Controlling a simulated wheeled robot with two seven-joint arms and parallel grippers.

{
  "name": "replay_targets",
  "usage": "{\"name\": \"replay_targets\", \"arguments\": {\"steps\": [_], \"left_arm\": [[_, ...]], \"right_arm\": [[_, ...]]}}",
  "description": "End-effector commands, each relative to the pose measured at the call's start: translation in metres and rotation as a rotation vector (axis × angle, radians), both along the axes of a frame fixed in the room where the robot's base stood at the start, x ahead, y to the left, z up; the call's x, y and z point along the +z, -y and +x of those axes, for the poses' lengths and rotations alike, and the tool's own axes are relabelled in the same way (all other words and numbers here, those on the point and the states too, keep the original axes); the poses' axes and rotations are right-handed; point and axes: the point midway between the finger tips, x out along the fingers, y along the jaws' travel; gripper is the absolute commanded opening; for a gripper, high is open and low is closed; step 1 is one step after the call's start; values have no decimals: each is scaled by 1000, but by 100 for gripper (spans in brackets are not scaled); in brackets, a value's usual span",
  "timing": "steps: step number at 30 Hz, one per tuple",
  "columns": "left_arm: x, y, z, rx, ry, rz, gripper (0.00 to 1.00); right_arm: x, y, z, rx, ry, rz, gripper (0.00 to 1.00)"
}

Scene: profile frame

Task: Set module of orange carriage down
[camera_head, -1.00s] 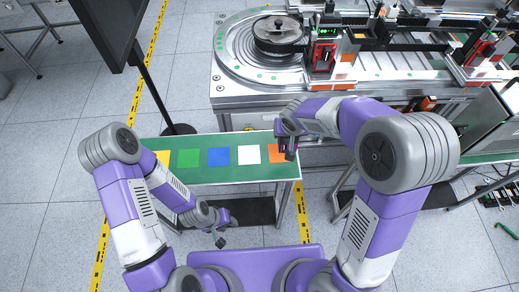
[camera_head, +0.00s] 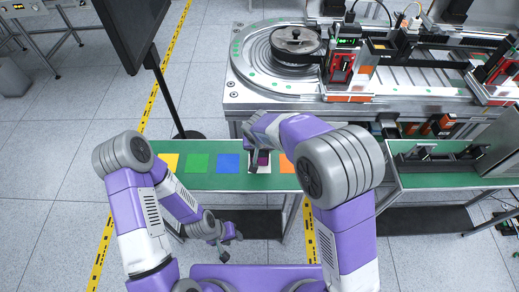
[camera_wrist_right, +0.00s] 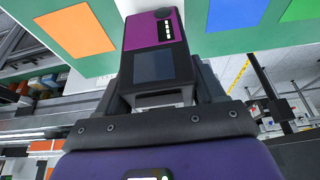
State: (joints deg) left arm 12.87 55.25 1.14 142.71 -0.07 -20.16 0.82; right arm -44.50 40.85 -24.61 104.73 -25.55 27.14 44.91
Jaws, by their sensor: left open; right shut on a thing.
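My right gripper (camera_head: 259,163) is shut on a module (camera_wrist_right: 155,55), a dark block with a grey screen and a magenta end with a small keypad. In the head view its magenta part (camera_head: 263,158) shows over the white square (camera_head: 258,170) of the green table. In the right wrist view the gripper (camera_wrist_right: 162,95) grips the module from both sides. I cannot tell whether the module touches the square. The orange square (camera_head: 287,166) lies just right of it, partly behind my arm. My left gripper (camera_head: 226,250) is open and empty, low in front of the table.
Blue (camera_head: 228,164), green (camera_head: 197,164) and yellow (camera_head: 168,162) squares lie bare on the green table (camera_head: 213,182). A conveyor (camera_head: 247,97) with red and orange carriage equipment (camera_head: 342,82) stands behind it. A dark monitor (camera_head: 133,32) stands at the left.

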Motion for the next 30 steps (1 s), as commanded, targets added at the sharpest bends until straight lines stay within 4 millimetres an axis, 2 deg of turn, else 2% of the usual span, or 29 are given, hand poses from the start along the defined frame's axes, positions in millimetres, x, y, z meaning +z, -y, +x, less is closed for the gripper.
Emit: {"name": "replay_targets", "arguments": {"steps": [1,3,14,15,19,20,30], "left_arm": [[-3,0,0,0,0,0,43],[-4,0,0,0,0,0,43],[-8,0,0,0,0,0,43],[-8,0,0,0,0,0,43],[-7,0,0,0,0,0,43],[-7,0,0,0,0,0,43],[-3,0,0,0,0,0,43]], "right_arm": [[-10,0,0,-1,-2,-2,31],[-16,0,0,0,-1,-1,31],[-20,0,0,0,1,1,31],[-20,0,0,0,0,0,71],[-19,0,0,0,0,0,91],[-19,0,0,0,0,0,94],[-16,0,0,0,-1,0,94]]}}
